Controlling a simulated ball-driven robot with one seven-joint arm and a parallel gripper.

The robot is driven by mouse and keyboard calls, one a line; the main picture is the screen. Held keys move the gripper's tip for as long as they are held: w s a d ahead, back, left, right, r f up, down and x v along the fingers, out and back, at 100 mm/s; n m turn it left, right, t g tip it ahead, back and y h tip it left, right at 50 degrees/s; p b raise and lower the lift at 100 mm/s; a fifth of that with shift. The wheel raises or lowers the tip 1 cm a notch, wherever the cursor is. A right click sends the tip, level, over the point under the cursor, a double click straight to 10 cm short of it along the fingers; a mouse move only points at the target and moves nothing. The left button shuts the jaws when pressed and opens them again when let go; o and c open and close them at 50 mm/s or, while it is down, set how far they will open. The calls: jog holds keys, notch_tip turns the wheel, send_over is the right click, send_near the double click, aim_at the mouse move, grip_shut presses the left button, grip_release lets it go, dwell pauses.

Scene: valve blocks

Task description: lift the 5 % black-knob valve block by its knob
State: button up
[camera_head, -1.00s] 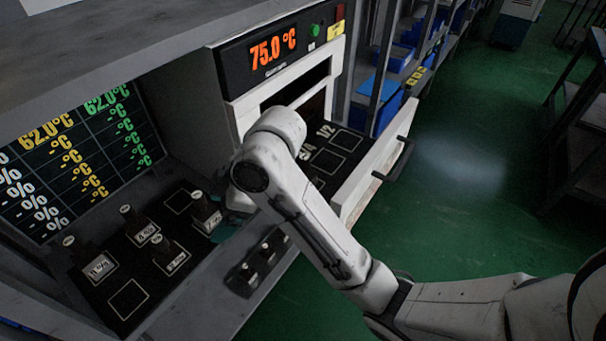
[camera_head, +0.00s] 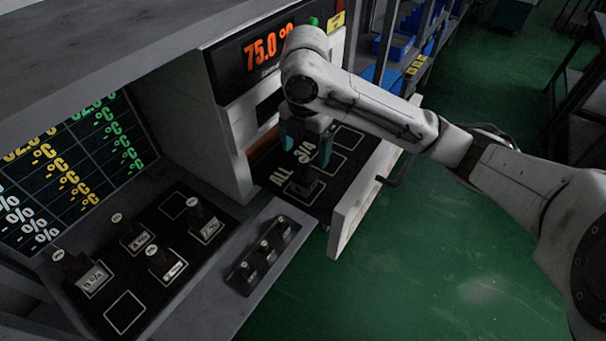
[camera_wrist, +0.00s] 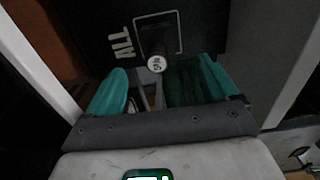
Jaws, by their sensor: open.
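A dark valve block (camera_head: 304,187) stands in the pulled-out drawer of the 75.0 °C unit, beside the word ALL. Its knob has a white round cap (camera_wrist: 156,64). The cap's lettering is too small to read surely, so I cannot tell whether it is the 5 % block. My gripper (camera_head: 306,150) hangs over the drawer, its teal fingers apart and empty. In the wrist view the cap appears between and just beyond the fingertips; contact cannot be told. Other knobbed blocks stand on the left panel: front left (camera_head: 92,274), back (camera_head: 135,237), front right (camera_head: 168,264) and right (camera_head: 206,226).
The drawer's white front wall (camera_head: 352,212) and handle (camera_head: 392,170) stick out to the right. A small rack of dark parts (camera_head: 262,256) lies between panel and drawer. The unit's housing (camera_head: 225,100) rises close behind my gripper. Green floor is open at right.

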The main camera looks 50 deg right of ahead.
aim_at(305, 159)
notch_tip(305, 159, down, 3)
jog(key=shift+w+f, duration=0.1)
jog(key=shift+w+f+p, duration=0.1)
jog(key=shift+f+p, duration=0.3)
jog(key=shift+f, duration=2.25)
jog(key=shift+r, duration=0.15)
jog(key=c, duration=1.5)
